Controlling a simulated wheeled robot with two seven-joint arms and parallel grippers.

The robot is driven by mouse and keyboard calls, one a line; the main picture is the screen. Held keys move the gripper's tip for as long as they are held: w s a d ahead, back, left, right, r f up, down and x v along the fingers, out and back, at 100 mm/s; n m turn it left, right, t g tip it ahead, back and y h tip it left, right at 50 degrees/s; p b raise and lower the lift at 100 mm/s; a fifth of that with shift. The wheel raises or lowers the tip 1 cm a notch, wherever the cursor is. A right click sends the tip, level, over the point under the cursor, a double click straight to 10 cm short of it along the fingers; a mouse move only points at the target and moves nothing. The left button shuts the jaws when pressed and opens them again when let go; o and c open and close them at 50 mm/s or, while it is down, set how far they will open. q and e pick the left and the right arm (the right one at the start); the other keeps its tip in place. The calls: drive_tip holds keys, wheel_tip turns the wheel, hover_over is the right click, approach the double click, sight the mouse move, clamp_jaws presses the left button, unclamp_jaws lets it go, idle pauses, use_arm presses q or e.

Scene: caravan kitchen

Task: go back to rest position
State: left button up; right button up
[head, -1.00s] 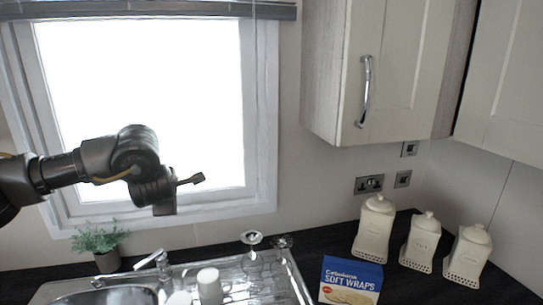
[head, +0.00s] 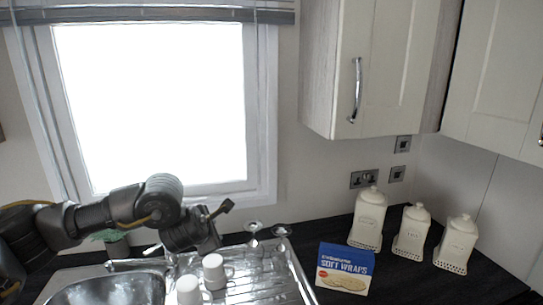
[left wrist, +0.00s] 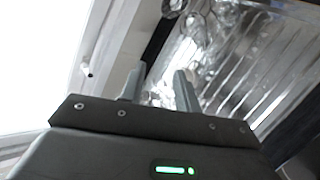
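My left arm comes in from the left in the head view. Its gripper (head: 218,213) is above the back of the sink area, in front of the window's lower right corner. In the left wrist view the two fingers (left wrist: 158,84) stand apart with nothing between them, so this gripper is open and empty. The metal drainer shows beyond the fingers. My right gripper is in neither view.
Two white mugs (head: 213,271) (head: 188,290) stand on the sink drainer (head: 262,275); glasses (head: 254,228) are behind. A wraps box (head: 345,268), three canisters (head: 368,219) and a wall cupboard (head: 385,70) are at right. The plant (head: 115,243) is partly hidden behind my arm.

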use_arm(q)
drive_tip(key=s+d+f+n+h, duration=0.6)
drive_tip(key=s+d+f+n, duration=0.6)
drive_tip(key=s+d+n, duration=0.4)
drive_tip(key=s+a+f+n+g+y, duration=0.3)
drive_tip(key=s+a+f+n, duration=0.5)
drive_tip(key=s+a+n, duration=0.6)
drive_tip(key=s+a+f+n+g+y, duration=0.3)
drive_tip(key=s+a+f+n, duration=0.65)
drive_tip(key=n, duration=0.75)
drive_tip(key=s+a+f+g+b, duration=0.1)
drive_tip(key=s+f+b, duration=0.15)
drive_tip(key=f, duration=1.45)
drive_tip(key=s+a+f+g+b, duration=0.15)
drive_tip(key=f+b, duration=0.25)
drive_tip(key=f, duration=1.3)
drive_tip(key=s+a+f+b, duration=0.2)
drive_tip(key=s+f+b, duration=0.1)
drive_tip(key=s+f, duration=1.3)
drive_tip(key=shift+f+g+y, duration=0.35)
drive_tip(key=shift+f+y, duration=0.05)
drive_tip(key=shift+f, duration=0.05)
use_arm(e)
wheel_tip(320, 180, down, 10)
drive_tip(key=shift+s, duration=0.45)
